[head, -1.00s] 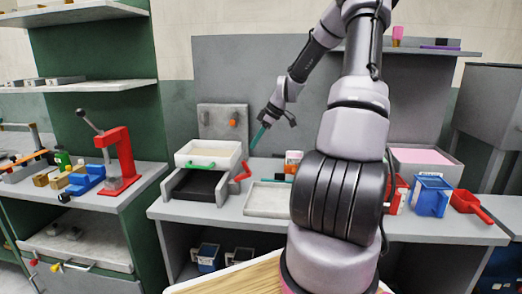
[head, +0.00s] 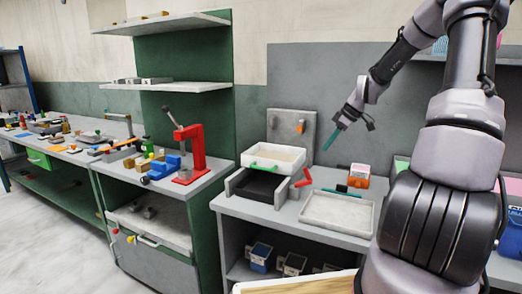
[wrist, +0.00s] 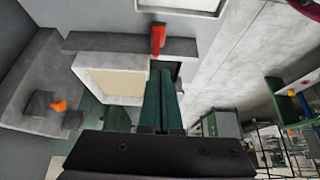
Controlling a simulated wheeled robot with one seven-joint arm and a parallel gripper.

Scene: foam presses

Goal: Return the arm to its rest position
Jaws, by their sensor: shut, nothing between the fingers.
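My arm reaches up from the lower right of the head view, and my gripper (head: 330,142) hangs at its end with slim teal fingers. The gripper is shut and empty, in the air in front of the grey back panel. In the wrist view the two dark green fingers (wrist: 161,100) lie side by side with nothing between them. Below and left of the gripper in the head view is the foam press (head: 262,185), with a cream-topped white part, a green handle and a red lever (head: 303,178). The gripper appears apart from it.
A shallow white tray (head: 338,212) and an orange-and-white box (head: 359,176) are on the grey bench right of the press. A red lever press (head: 192,150) and blue vise (head: 161,168) stand on the left bench. Open floor (head: 50,235) shows at lower left.

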